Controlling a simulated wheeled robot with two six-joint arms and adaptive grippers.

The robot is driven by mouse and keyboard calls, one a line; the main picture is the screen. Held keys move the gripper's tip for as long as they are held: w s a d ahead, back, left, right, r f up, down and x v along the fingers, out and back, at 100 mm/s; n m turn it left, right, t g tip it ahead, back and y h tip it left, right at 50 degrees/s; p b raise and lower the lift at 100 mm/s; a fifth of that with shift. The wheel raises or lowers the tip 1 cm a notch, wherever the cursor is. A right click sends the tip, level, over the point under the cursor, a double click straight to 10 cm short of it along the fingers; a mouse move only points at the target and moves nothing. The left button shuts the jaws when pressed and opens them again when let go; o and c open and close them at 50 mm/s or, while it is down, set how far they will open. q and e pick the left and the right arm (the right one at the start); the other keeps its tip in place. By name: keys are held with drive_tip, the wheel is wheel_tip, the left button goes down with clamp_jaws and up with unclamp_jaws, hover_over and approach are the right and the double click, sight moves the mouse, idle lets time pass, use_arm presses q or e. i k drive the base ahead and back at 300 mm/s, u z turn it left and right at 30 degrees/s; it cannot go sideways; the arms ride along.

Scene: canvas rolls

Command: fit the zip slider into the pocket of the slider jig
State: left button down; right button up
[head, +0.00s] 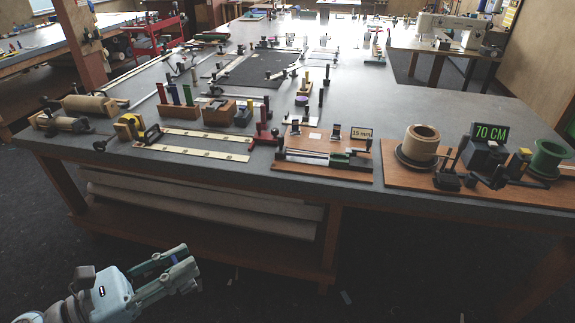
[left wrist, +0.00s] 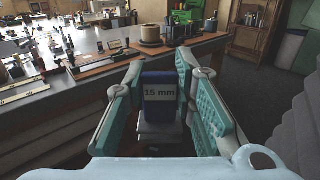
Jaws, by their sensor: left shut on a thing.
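My left gripper (head: 182,259) is low at the bottom left in the head view, in front of the table and below its top. In the left wrist view it is shut on a blue block with a "15 mm" label and a grey metal part below, which I take for the zip slider (left wrist: 159,80). The head view does not show the slider clearly between the fingers. A wooden board with a "15 mm" sign, seemingly the slider jig (head: 325,169), lies at the table's front edge. Its pocket is too small to make out. My right gripper is not in view.
The grey table (head: 458,101) carries several fixtures along its front edge. A board with a beige spool (head: 421,143), a "70 CM" display (head: 490,132) and a green spool (head: 549,157) is right of the jig. Pale strips (head: 192,151) lie left of it.

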sight(339, 160)
drive_tip(key=z, duration=0.65)
drive_tip(key=i, duration=1.75)
drive_tip(key=u, duration=0.7)
drive_tip(key=k, duration=1.35)
drive_tip(key=z, duration=1.15)
